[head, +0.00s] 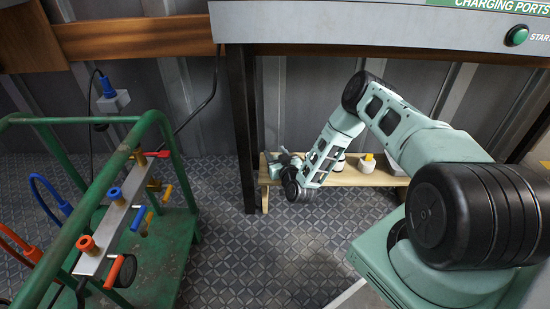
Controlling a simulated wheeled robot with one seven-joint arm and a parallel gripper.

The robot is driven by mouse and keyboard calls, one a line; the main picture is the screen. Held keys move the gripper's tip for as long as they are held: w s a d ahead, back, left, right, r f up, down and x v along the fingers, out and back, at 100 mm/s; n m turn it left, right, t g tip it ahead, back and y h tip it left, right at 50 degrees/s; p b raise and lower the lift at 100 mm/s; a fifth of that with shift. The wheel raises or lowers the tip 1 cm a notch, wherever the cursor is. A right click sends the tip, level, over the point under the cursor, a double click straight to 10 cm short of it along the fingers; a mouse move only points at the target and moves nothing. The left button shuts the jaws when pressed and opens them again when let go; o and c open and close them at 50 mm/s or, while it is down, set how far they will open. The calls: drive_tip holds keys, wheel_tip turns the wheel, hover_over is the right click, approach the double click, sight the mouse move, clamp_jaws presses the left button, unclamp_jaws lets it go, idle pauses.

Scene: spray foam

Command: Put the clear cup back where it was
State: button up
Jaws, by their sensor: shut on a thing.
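My gripper (281,160) is at the left end of a low wooden bench (345,179), at the end of my bent arm. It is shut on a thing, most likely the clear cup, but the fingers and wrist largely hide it. The cup's outline is too small to make out, and I cannot tell whether it touches the bench. A white bottle with a yellow top (367,163) stands on the bench, right of my forearm. A small white and dark container (339,166) stands beside my forearm, partly hidden by it.
A green metal cart (160,240) with colored hoses and valves stands at the left. A dark post (243,130) rises just left of the bench. A grey charging-port panel (370,25) overhangs the top. The patterned floor (265,245) before the bench is clear.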

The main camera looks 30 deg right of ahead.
drive_tip(key=shift+f, duration=0.75)
drive_tip(key=shift+r, duration=0.15)
drive_tip(key=o, duration=1.1)
drive_tip(key=p+v, duration=0.5)
drive_tip(key=v, duration=0.7)
drive_tip(key=shift+a, duration=0.1)
